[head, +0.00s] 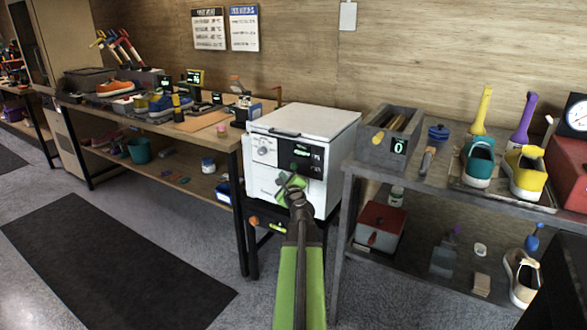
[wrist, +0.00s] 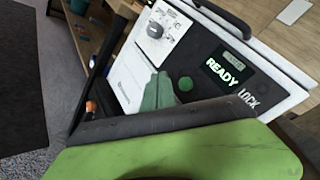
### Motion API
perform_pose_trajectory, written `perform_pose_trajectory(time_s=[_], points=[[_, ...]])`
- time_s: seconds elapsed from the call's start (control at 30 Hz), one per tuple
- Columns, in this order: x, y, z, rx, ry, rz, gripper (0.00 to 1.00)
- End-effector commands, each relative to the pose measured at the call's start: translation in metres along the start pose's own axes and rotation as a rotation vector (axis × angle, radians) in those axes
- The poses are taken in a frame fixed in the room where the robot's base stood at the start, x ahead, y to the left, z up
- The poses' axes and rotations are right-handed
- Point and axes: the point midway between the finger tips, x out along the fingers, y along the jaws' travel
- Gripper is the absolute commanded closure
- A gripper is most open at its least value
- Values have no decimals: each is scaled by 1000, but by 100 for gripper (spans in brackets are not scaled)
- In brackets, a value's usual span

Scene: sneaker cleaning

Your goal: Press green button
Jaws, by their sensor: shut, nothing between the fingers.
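A white box-shaped machine (head: 315,122) with a black front panel stands on a low black stand. In the wrist view the round green button (wrist: 185,84) sits on the dark panel, below and left of a display (wrist: 222,72) reading READY. A LOCK label (wrist: 248,98) is beside it. My gripper (head: 290,186) is in front of the panel, its green fingers shut and empty. In the wrist view the fingertips (wrist: 160,80) appear just left of the button. I cannot tell whether they touch the panel.
A dial (wrist: 155,30) is at the panel's upper left. A metal table (head: 349,215) with shoes and a grey bin (head: 372,150) stands right. A workbench (head: 215,138) with shoes and tools stands left. Floor with a dark mat (head: 110,265) is open at front left.

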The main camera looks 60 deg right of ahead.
Motion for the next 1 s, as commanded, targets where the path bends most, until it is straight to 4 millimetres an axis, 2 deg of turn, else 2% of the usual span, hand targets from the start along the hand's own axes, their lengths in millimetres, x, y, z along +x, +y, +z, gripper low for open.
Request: perform_pose_trajectory(time_s=[0.1,0.3,1.0], points=[[16,-11,-11,0,2,-1,100],[29,-21,-21,0,0,0,100],[29,-22,-22,0,1,-1,100]])
